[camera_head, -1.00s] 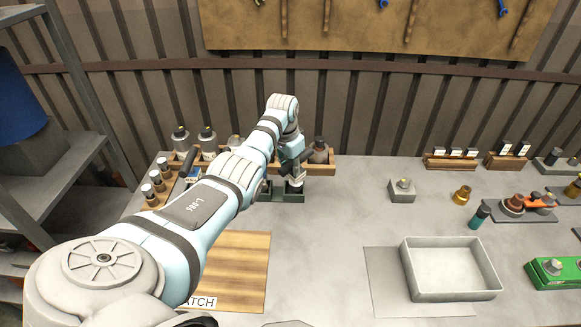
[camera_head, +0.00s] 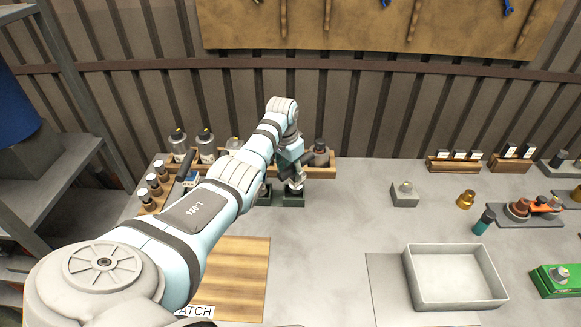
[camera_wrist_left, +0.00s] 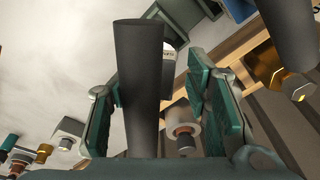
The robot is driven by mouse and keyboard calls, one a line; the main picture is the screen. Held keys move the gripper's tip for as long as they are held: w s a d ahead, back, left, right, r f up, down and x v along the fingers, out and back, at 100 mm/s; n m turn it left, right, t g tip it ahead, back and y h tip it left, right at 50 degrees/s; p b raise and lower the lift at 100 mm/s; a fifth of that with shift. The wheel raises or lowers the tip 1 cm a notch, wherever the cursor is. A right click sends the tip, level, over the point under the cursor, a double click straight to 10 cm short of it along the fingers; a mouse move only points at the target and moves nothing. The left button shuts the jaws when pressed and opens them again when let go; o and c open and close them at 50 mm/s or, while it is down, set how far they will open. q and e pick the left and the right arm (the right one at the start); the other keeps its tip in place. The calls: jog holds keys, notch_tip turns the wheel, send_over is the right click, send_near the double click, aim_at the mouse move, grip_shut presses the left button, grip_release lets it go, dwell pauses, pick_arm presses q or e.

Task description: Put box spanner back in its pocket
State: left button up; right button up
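A dark grey tube, which I take to be the box spanner (camera_wrist_left: 139,80), stands between the fingers of my left gripper (camera_wrist_left: 158,95) in the left wrist view. The fingers are apart. The tube lies close to the left finger, and a gap shows between it and the right finger. Its lower end is hidden behind the gripper body. In the head view my left gripper (camera_head: 294,172) is over the dark green block (camera_head: 265,196) at the back of the table. The arm and gripper hide much of this area, and I cannot make out the pocket. My right gripper is not in view.
A wooden rack (camera_head: 322,171) with bottles runs along the back left, close to my gripper. A grey block with a knob (camera_head: 404,195) stands to the right. A pale tray (camera_head: 455,303) is at front right. The table between is mostly clear.

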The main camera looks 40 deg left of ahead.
pick_arm(q)
jog(key=r, duration=0.4)
jog(key=s+r, duration=0.1)
jog(key=r, duration=0.3)
jog(key=s+r+p, duration=0.1)
jog(key=r, duration=0.3)
jog(key=shift+d, duration=0.1)
jog(key=shift+f, duration=0.1)
